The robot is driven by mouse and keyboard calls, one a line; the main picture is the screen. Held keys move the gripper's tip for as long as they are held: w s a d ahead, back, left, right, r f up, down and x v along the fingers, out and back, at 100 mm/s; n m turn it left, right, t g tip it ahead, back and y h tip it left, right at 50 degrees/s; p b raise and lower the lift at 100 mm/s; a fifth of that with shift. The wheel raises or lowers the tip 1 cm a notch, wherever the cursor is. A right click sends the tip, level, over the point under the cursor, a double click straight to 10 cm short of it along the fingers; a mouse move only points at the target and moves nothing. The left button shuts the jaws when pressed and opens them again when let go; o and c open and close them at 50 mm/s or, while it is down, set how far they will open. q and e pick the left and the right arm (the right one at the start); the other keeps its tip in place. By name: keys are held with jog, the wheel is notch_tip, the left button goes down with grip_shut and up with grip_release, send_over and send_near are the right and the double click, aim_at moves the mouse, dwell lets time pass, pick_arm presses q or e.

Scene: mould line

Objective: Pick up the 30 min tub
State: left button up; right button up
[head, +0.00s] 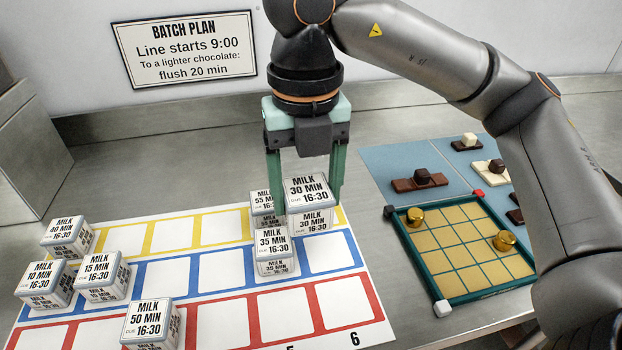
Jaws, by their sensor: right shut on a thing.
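The 30 min tub (309,218) is a pale box with black print reading MILK 30 MIN 16:30 on its lid. It is upright between the two green fingers of my right gripper (306,188), which comes down from above and is shut on it. The tub looks larger than its neighbours and seems held above the mat (218,232); its exact height is hard to tell. It hides part of the 55 min tub (262,203) behind left. The 35 min tub (273,243) stands just in front left. My left gripper is not in view.
The 40 min (67,230), 10 min (45,276), 15 min (101,268) and 50 min (151,317) tubs stand at left. A green-framed grid tray (450,297) with gold pieces and a blue mat (400,157) with chocolates lie at right. A batch plan sign (185,50) hangs behind.

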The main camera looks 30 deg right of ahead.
aim_at(306, 195)
jog(key=shift+s+a+r, duration=0.2)
jog(key=shift+s+r, duration=0.1)
jog(key=shift+r, duration=0.05)
jog(key=shift+s+a+r+p, duration=0.1)
jog(key=shift+r+p, duration=0.25)
notch_tip(306, 195, up, 6)
jog(key=p, duration=0.5)
jog(key=shift+r, duration=0.15)
